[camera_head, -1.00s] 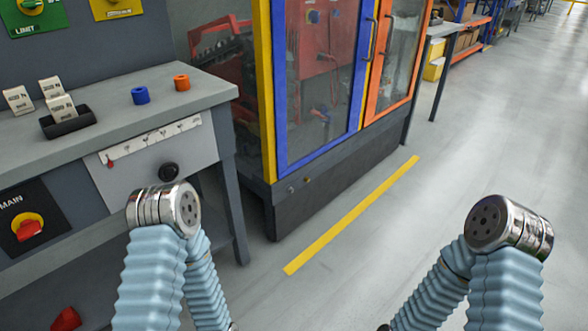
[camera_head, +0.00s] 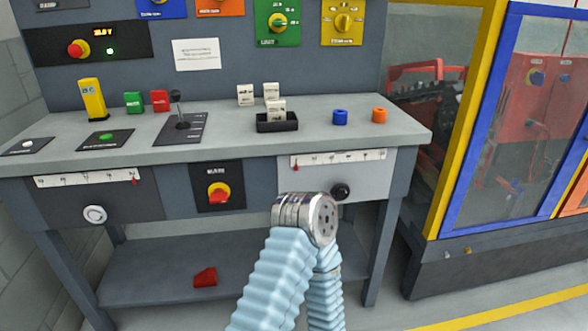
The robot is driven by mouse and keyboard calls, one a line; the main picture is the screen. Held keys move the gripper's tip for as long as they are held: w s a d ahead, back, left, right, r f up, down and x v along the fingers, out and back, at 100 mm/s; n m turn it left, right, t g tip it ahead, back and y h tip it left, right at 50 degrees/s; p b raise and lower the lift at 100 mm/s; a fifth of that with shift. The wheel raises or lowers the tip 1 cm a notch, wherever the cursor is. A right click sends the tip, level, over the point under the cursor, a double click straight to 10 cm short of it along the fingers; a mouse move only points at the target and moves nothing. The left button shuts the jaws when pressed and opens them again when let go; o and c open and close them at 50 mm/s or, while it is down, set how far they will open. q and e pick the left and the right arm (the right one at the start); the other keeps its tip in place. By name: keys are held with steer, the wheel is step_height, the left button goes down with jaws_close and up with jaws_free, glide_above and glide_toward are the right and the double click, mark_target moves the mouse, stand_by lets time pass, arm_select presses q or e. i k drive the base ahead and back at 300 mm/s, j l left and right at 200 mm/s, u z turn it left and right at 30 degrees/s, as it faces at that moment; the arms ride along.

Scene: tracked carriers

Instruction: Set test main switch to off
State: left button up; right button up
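The main switch (camera_head: 219,195) is a red rotary handle on a yellow disc. It sits on a black plate labelled MAIN, in the middle of the bench front below the worktop. The handle's setting is too small to read surely. My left arm, with pale blue bellows and a metal cap, rises just right of the switch in the picture and leaves it uncovered. Neither gripper shows in the view, and my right arm is out of the picture.
A red object (camera_head: 205,277) lies on the lower shelf. A framed glass cabinet (camera_head: 460,130) stands right.

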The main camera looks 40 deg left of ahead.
mark_target(219, 196)
steer(key=u, duration=1.95)
